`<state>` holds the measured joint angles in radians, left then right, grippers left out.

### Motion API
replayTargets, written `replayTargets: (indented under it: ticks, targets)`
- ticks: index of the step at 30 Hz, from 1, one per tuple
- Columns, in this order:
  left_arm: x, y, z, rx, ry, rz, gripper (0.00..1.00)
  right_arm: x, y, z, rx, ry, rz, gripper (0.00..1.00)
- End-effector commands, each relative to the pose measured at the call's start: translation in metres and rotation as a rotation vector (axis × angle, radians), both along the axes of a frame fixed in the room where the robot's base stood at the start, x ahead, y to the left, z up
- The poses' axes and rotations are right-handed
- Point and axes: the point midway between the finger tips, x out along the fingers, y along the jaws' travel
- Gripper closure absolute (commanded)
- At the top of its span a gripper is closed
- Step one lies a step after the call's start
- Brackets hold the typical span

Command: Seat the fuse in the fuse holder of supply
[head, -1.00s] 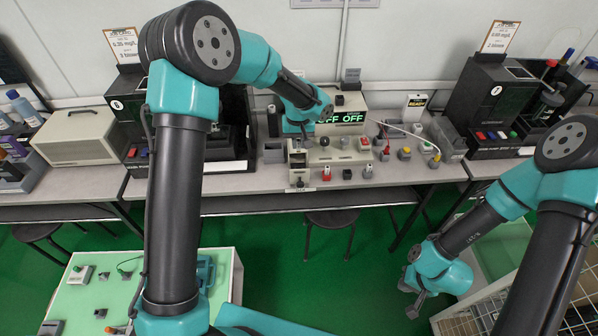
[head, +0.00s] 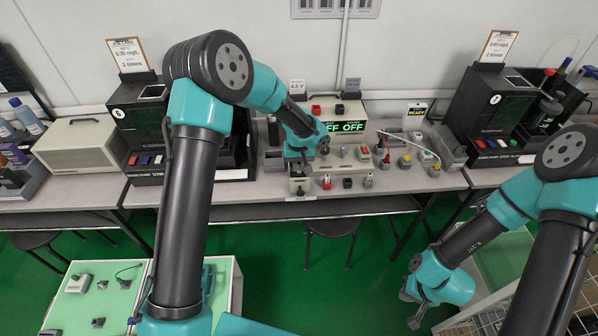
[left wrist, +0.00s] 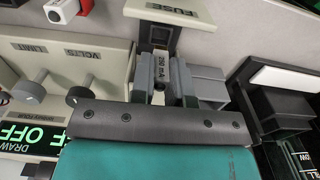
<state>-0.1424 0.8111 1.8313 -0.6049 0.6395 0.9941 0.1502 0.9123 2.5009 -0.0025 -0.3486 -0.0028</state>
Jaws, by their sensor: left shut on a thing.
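The supply (head: 347,152) is a cream unit with a green-lit display reading OFF OFF, mid-bench in the head view. My left gripper (left wrist: 178,72) is shut on the fuse (left wrist: 160,68), a small piece marked 250 mA, right at the holder. The fingers hide part of the fuse, so I cannot tell whether it is inside the holder. My right gripper (head: 413,312) hangs low at the right, away from the bench; its jaws are unclear.
Knobs labelled VOLTS (left wrist: 82,92) and LIMIT (left wrist: 30,85) sit beside the holder. Several coloured plugs (head: 368,180) stand along the bench's front. Dark testers (head: 140,125) flank the supply. A wire basket (head: 480,310) is near my right arm.

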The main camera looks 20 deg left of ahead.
Motion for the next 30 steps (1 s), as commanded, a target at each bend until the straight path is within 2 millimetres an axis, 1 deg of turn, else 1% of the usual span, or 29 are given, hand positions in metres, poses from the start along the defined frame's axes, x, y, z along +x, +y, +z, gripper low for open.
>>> replayTargets:
  ticks: [6, 8, 21, 22, 27, 30]
  targets:
    - [-0.001, 0.000, -0.028, 0.000, 0.004, -0.001, 1.00, 0.000, 0.000, 0.000, 0.000, 0.000, 0.000, 1.00]
    - [-0.001, 0.000, -0.033, 0.000, 0.002, -0.001, 1.00, 0.000, 0.000, 0.000, 0.000, 0.000, 0.000, 1.00]
    - [-0.001, 0.000, -0.038, 0.000, 0.001, 0.001, 1.00, 0.000, 0.000, 0.000, 0.000, 0.000, 0.000, 1.00]
    - [0.000, 0.000, -0.038, 0.000, 0.001, 0.001, 0.82, 0.000, 0.000, 0.000, 0.000, 0.000, 0.000, 1.00]
    - [0.000, 0.000, -0.038, 0.000, 0.001, 0.000, 0.66, 0.000, 0.000, 0.000, 0.000, 0.000, 0.000, 1.00]
    - [0.000, 0.000, -0.038, 0.000, 0.001, 0.000, 0.59, 0.000, 0.000, 0.000, 0.000, 0.000, 0.000, 1.00]
